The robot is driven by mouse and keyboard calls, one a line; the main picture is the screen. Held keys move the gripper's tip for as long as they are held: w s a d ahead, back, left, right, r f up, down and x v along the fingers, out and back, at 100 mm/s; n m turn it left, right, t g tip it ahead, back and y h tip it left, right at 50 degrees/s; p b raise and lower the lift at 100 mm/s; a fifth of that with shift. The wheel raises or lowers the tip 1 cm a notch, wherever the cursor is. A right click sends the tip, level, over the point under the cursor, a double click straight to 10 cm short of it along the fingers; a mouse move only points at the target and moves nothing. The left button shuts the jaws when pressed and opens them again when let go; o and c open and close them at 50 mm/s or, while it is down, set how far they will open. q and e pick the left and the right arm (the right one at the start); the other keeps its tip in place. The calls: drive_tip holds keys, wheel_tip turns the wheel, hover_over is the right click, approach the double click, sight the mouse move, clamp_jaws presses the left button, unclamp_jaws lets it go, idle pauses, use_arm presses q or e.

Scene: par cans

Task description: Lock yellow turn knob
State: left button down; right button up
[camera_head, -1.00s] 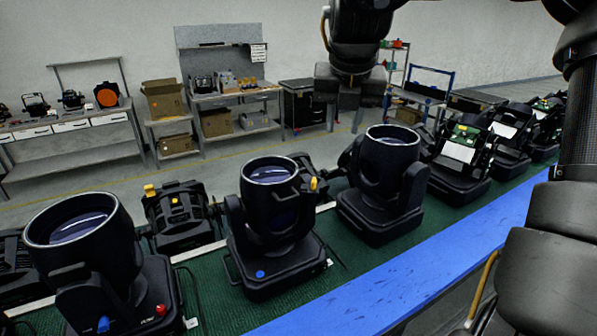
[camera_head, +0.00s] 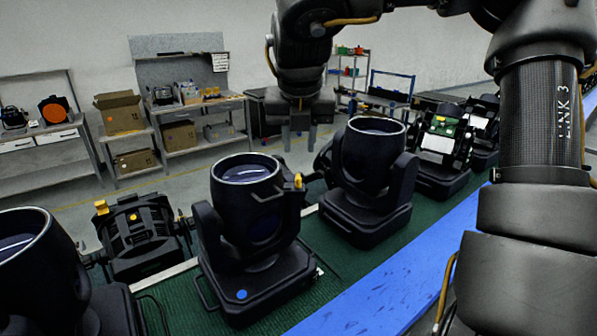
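Black par cans stand in a row on a green strip. The middle par can (camera_head: 247,215) has a small yellow turn knob (camera_head: 298,181) at the upper right of its yoke, beside the barrel. My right gripper (camera_head: 299,140) hangs from above, pointing down, with its two fingers apart and nothing between them. In the picture it is just above the yellow knob and not touching it; how far apart they are in depth I cannot tell. A blue knob (camera_head: 241,295) is on this par can's base. My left gripper is not in view.
Another par can (camera_head: 370,180) stands close to the right, and one (camera_head: 30,260) is cut off at left. A smaller fixture with yellow parts (camera_head: 138,235) sits behind. A blue edge (camera_head: 390,285) runs along the front. Workbenches stand far back.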

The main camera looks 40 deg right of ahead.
sight(298, 175)
drive_tip(key=p+x, duration=0.2)
drive_tip(key=x, duration=0.6)
drive_tip(key=shift+w+f, duration=0.15)
drive_tip(key=shift+d+f, duration=0.15)
drive_tip(key=shift+f, duration=0.25)
clamp_jaws()
